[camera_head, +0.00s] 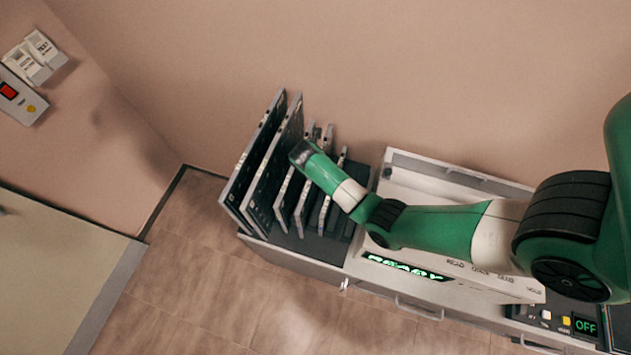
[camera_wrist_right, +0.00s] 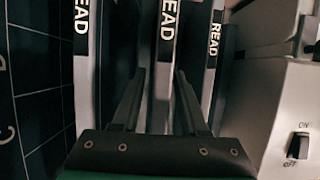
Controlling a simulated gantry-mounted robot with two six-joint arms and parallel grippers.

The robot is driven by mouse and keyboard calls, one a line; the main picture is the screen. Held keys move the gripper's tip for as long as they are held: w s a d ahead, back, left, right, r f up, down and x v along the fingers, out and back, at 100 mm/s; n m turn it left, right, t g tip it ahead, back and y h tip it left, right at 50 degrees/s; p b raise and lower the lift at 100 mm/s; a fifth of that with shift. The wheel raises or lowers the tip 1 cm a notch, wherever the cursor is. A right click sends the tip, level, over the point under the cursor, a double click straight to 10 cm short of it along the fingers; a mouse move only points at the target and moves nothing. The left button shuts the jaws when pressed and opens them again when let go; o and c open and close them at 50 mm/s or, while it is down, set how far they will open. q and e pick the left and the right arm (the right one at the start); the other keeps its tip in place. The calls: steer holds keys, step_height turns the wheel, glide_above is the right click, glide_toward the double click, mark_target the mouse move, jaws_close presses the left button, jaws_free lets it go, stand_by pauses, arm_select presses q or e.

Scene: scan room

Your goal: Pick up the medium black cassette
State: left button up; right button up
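The cassettes stand upright in a dark rack (camera_head: 325,248), with grey edges and dark faces. Two large cassettes (camera_head: 262,150) are at the left; smaller ones (camera_head: 284,208) follow to the right. I cannot tell for sure which is the medium black cassette. My right gripper (camera_wrist_right: 161,75) reaches down over the smaller ones; its fingertips are hidden in the head view. In the right wrist view, its two fingers stand apart on either side of the middle cassette's grey edge (camera_wrist_right: 166,35), marked READ, with no clear grip on it. My left gripper is not in view.
Neighbouring READ-marked cassettes stand close to the left (camera_wrist_right: 84,70) and right (camera_wrist_right: 213,50) of the fingers. A reader machine (camera_head: 450,268) with a lit READY display is right of the rack, partly under my right arm. A wall rises behind.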

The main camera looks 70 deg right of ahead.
jaws_close()
steer(key=shift+r, duration=0.1)
stand_by(1.1)
